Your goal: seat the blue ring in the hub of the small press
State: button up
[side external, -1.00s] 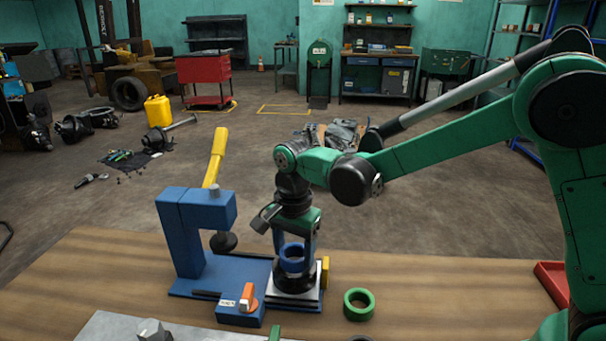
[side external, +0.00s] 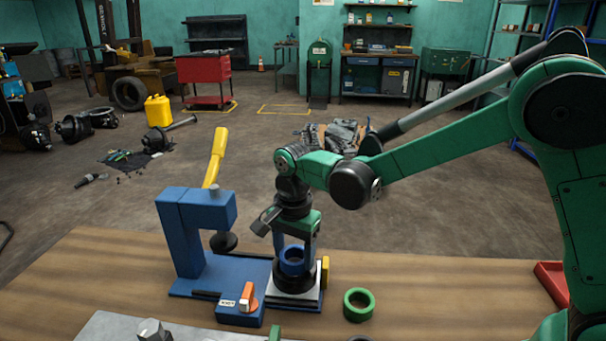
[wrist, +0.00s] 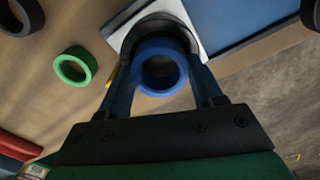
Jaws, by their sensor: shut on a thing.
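The blue ring (side external: 292,261) is held between the fingers of my gripper (side external: 294,257), right at the dark hub (side external: 294,279) of the small press. The hub stands on a pale plate (side external: 296,296) at the right end of the blue press base (side external: 245,268). In the wrist view the blue ring (wrist: 160,67) sits between the two fingertips, in front of the hub (wrist: 157,27). I cannot tell how far the ring is inside the hub. The press frame (side external: 181,232) with its yellow lever (side external: 216,156) stands to the left, its dark ram pad clear of the hub.
A green ring (side external: 359,304) lies on the wooden bench right of the press; it also shows in the wrist view (wrist: 75,66). An orange switch (side external: 248,296) is at the base's front. A red tray (side external: 552,283) lies at the right. The bench between is mostly free.

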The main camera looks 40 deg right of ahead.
jog(key=shift+f, duration=0.2)
dwell(0.3)
jog(key=o, duration=1.4)
jog(key=shift+c, duration=0.2)
jog(key=shift+r, duration=0.1)
jog(key=shift+r, duration=3.9)
